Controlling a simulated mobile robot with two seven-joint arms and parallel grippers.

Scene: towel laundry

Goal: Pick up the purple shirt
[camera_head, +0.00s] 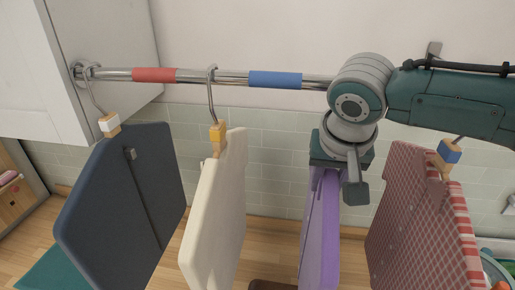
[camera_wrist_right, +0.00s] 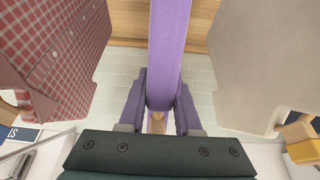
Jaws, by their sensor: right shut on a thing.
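The purple shirt (camera_head: 318,230) hangs as a flat, narrow panel below my right gripper (camera_head: 340,165) in the head view. In the right wrist view, the purple shirt (camera_wrist_right: 168,50) runs down between the two fingers of my right gripper (camera_wrist_right: 160,112), which is shut on its top end. The gripper body hides the shirt's top and any hook on it in the head view. The shirt's lower end is cut off by the frame. My left gripper is not in view.
A metal rail (camera_head: 220,77) with red and blue bands runs along the wall. A dark blue piece (camera_head: 125,200) and a cream piece (camera_head: 215,220) hang to the left. A red checked piece (camera_head: 415,220) hangs close to the right.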

